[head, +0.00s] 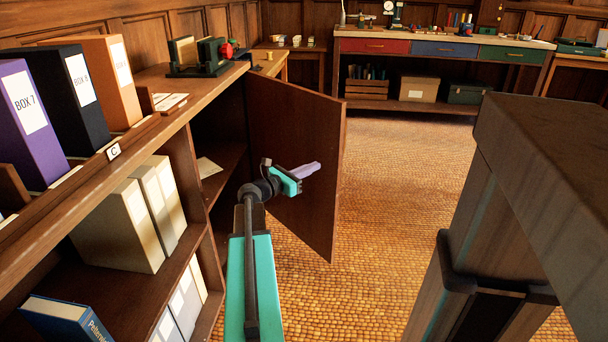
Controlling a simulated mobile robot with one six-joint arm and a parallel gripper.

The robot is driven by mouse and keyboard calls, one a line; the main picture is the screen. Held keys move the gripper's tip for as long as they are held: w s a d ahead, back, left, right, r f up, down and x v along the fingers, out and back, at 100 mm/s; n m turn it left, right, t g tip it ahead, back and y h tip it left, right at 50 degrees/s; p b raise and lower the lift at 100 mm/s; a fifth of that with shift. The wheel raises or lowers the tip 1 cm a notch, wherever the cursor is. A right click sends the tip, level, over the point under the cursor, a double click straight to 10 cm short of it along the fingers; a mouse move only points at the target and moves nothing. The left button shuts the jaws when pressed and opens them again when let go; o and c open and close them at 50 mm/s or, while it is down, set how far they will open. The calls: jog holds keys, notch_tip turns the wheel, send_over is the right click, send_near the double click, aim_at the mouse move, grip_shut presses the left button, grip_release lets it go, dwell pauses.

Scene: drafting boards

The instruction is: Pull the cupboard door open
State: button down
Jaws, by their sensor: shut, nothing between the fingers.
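The wooden cupboard door (290,130) stands wide open, swung out from the shelf unit into the room. The dark inside of the cupboard (222,130) shows to its left, with a shelf and a pale paper on it. My gripper (312,169) is in front of the door's inner face, at about mid-height, with its fingers shut and nothing held. I cannot tell whether the fingertips touch the door. No handle shows on this side of the door.
Box files (30,115) stand on the shelf unit's top at left, with books and binders (125,225) below. A dark-topped table (545,150) is close at right. The tiled floor (385,190) beyond the door is clear up to a workbench (440,40) with coloured drawers.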

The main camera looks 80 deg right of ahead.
aim_at(333, 158)
jog(key=shift+b+x, duration=0.8)
jog(key=shift+x, duration=2.7)
jog(key=shift+d, duration=0.1)
